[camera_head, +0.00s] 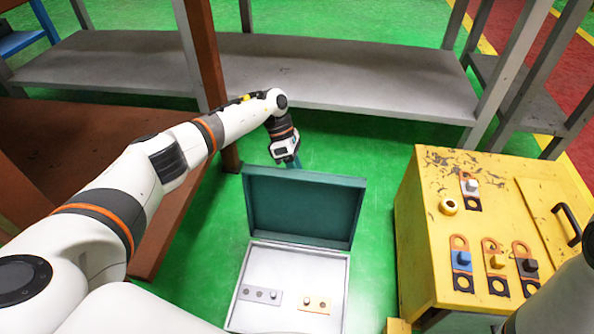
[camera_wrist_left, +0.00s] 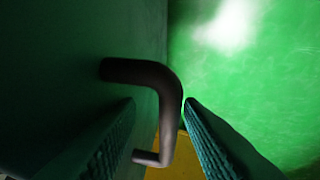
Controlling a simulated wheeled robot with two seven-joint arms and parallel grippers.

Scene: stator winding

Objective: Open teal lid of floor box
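The floor box (camera_head: 290,245) is open on the green floor, and its light inner tray shows. Its teal lid (camera_head: 303,207) stands raised at the box's far side, inner face toward me. My left gripper (camera_head: 291,163) is at the lid's top edge, left of its middle, with its fingertips partly hidden behind the lid. In the left wrist view, a dark bent handle (camera_wrist_left: 168,95) sticks out from the dark green lid surface (camera_wrist_left: 60,40). The handle lies between the two ridged fingers (camera_wrist_left: 158,125), which are apart with visible gaps. My right gripper is out of view.
The box tray holds two small plates with round parts (camera_head: 262,294). A yellow cabinet (camera_head: 420,240) with colored tagged parts on top stands to the right. A grey bench (camera_head: 350,80) is behind, and a brown table (camera_head: 90,150) is at left. Green floor separates box and cabinet.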

